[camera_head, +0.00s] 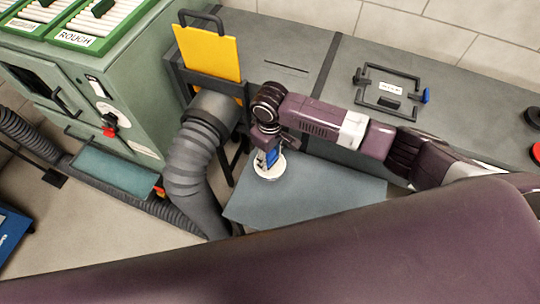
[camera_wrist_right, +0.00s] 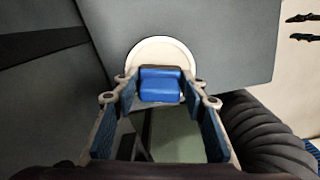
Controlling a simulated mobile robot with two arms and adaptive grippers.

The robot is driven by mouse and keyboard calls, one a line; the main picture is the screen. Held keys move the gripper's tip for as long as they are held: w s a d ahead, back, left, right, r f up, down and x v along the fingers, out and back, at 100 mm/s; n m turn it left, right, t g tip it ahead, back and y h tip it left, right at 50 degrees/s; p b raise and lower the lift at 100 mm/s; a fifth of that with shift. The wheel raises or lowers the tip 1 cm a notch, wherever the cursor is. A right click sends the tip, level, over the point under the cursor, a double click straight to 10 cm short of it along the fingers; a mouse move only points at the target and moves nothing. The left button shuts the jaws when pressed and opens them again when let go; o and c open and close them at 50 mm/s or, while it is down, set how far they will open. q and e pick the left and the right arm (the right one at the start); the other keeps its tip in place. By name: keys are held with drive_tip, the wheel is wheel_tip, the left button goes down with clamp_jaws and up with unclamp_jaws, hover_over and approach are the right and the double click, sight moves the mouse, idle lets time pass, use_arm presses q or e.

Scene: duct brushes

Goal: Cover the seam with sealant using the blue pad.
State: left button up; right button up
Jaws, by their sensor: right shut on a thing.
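My right gripper (camera_head: 267,160) is at the middle of the head view, pointing down over a grey-blue flat panel (camera_head: 335,192). It is shut on the blue pad (camera_wrist_right: 160,85), a blue block that sits between the fingertips in the right wrist view. A white round disc (camera_wrist_right: 148,50) lies right by the blue block; in the head view it shows under the fingers, over the panel's upper left part. I cannot tell whether the disc touches the panel. A dark joint line (camera_head: 327,68) runs across the grey duct top; I cannot tell whether it is the seam. My left gripper is out of view.
A ribbed grey hose (camera_head: 190,165) stands left of my right gripper, below an upright yellow plate (camera_head: 208,52). A green cabinet (camera_head: 125,65) is at the left. A black frame with a blue knob (camera_head: 390,88) lies on the duct top. My purple arm link fills the foreground.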

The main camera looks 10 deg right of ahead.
drive_tip(key=shift+f, duration=0.5)
idle(0.8)
drive_tip(key=shift+s+f, duration=0.1)
idle(1.9)
wheel_tip(320, 180, up, 7)
drive_tip(key=p, duration=0.8)
idle(0.5)
idle(0.4)
